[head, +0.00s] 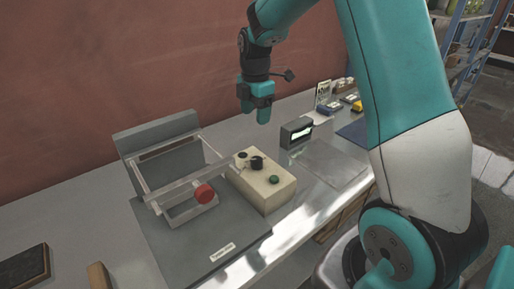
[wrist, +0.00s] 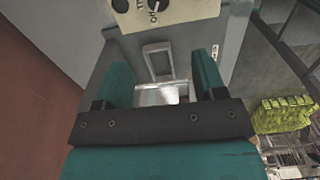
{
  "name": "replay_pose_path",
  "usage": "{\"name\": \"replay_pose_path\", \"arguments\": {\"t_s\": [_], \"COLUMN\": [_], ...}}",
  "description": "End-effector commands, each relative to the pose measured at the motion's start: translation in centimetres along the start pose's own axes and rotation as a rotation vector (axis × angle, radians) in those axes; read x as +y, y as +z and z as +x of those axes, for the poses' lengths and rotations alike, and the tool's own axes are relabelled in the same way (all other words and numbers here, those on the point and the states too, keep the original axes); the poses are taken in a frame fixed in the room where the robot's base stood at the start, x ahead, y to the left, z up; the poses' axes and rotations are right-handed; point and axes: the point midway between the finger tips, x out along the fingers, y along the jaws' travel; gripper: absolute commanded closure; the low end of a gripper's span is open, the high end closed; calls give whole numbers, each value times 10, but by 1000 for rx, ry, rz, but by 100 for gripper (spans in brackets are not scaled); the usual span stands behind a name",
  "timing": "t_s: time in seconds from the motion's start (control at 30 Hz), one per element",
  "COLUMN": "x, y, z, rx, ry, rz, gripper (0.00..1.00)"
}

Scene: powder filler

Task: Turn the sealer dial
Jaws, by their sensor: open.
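A black dial (head: 257,163) stands on top of that box, with a green button (head: 274,180) in front. In the wrist view the black dial (wrist: 157,5) is at the top edge, partly cut off, beside printed lettering. My gripper (head: 257,112) points down, above and behind the dial, clear of it. In the wrist view my gripper (wrist: 165,75) is open, with nothing between its fingers.
A small display unit (head: 296,133) stands right of the control box, near a flat metal plate (head: 328,163). Small boxes (head: 335,107) stand farther back. A dark tray (head: 25,265) lies at front left. The red wall (head: 100,70) rises behind the bench.

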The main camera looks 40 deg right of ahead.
Motion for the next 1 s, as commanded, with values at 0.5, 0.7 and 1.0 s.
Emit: {"name": "replay_pose_path", "arguments": {"t_s": [0.5, 0.7, 1.0], "x": [0, 1, 1], "y": [8, 8, 8], "z": [85, 129, 170], "rx": [-3, -3, -4], "ry": [-11, -10, -6], "rz": [-24, -24, -24], "gripper": [36, 36, 36]}}
